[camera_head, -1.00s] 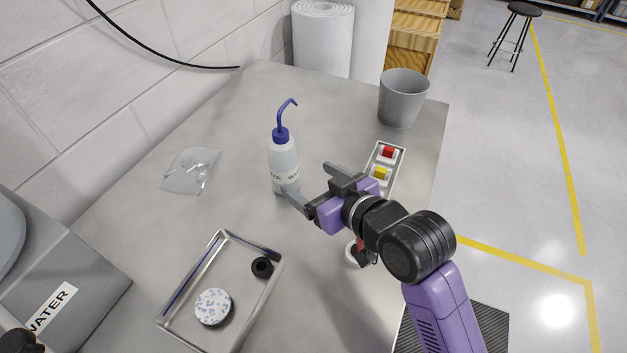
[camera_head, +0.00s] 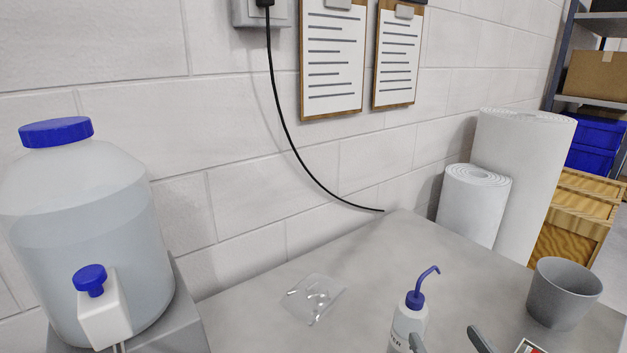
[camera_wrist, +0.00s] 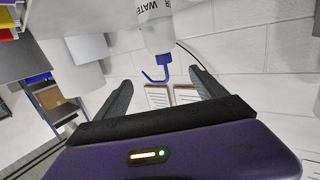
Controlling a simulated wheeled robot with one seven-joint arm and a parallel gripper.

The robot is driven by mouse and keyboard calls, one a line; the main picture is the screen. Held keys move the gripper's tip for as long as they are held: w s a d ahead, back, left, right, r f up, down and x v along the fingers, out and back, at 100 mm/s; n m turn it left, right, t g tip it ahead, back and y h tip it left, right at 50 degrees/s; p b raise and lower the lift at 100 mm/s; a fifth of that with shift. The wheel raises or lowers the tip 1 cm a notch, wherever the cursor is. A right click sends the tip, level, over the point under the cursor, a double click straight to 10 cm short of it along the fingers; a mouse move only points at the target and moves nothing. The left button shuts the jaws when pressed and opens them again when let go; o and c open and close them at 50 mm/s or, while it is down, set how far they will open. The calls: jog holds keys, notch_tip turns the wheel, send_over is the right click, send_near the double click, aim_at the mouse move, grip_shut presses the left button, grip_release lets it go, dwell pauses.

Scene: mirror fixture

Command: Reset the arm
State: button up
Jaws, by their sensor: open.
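My gripper (camera_head: 449,342) shows only as two grey fingertips at the bottom edge of the head view. It also shows in the wrist view (camera_wrist: 160,80), where the fingers are spread apart with nothing gripped. A clear wash bottle (camera_head: 405,325) with a blue cap and bent blue spout stands upright on the table, just left of and behind the fingertips in the head view. The wrist view shows the bottle (camera_wrist: 157,32) upside down in the picture, ahead of the gap between the fingers. The rest of my arm is outside the head view.
A grey bin (camera_head: 562,295) stands at the right on the table (camera_head: 385,255). A clear plastic bag (camera_head: 314,297) lies left of the bottle. A large water jug (camera_head: 85,235) is at the left. White rolls (camera_head: 475,205) stand behind. Table between bag and rolls is bare.

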jog(key=s+f, duration=0.3)
jog(key=s, duration=0.8)
jog(key=s+a+f+g, duration=0.1)
jog(key=s+f, duration=0.2)
jog(key=s, duration=0.7)
jog(key=s+f+g, duration=0.1)
jog(key=s+f, duration=0.2)
jog(key=s, duration=0.8)
jog(key=shift+s+a+f+m+h, duration=0.25)
jog(key=shift+s+a+m+h, duration=0.05)
jog(key=shift+a+m+h, duration=0.1)
